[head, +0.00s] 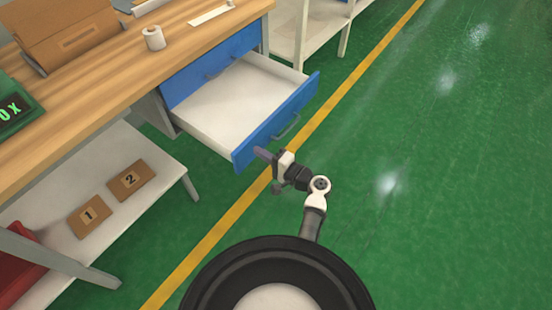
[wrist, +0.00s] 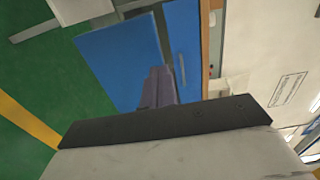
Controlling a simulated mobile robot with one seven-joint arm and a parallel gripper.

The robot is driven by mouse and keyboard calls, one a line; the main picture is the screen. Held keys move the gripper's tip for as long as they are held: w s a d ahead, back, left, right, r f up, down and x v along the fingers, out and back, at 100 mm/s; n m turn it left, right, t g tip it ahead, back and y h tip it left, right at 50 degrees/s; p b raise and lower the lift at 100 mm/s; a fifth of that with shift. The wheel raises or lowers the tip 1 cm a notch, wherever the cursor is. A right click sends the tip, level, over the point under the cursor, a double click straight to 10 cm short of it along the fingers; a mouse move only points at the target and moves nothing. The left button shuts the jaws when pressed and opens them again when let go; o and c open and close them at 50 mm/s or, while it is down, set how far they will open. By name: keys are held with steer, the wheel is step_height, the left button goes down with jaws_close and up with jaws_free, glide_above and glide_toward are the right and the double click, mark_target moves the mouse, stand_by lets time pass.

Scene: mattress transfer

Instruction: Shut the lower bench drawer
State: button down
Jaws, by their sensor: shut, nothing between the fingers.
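The lower bench drawer (head: 236,96) is pulled well out below the wooden bench top, and its white inside looks empty. Its blue front (head: 277,124) carries a grey bar handle (head: 286,127). My gripper (head: 262,154) is shut and empty, just in front of the lower left part of the blue front in the head view. I cannot tell whether the fingertips touch it. In the wrist view the shut fingers (wrist: 158,86) point at the blue drawer front (wrist: 122,58). The upper drawer (head: 212,66) is shut.
The bench top (head: 120,75) holds a white roll (head: 154,38), a cardboard box (head: 70,35) and a green display (head: 14,108). A lower shelf (head: 120,212) holds numbered brown cards. A white rack (head: 305,25) stands beyond the drawer. Green floor is clear to the right.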

mark_target(247, 145)
steer(key=shift+x, duration=1.3)
steer(key=shift+w+a, duration=0.15)
steer(key=shift+a, duration=0.05)
steer(key=b+x, duration=1.2)
steer(key=x, duration=1.6)
steer(key=shift+w+a+f+b, duration=0.1)
steer(key=shift+a+f+b, duration=0.05)
steer(key=shift+b, duration=0.25)
steer(key=shift+w+a, duration=0.2)
steer(key=shift+a, duration=0.05)
steer(key=shift+r, duration=0.4)
steer(key=shift+a, duration=0.1)
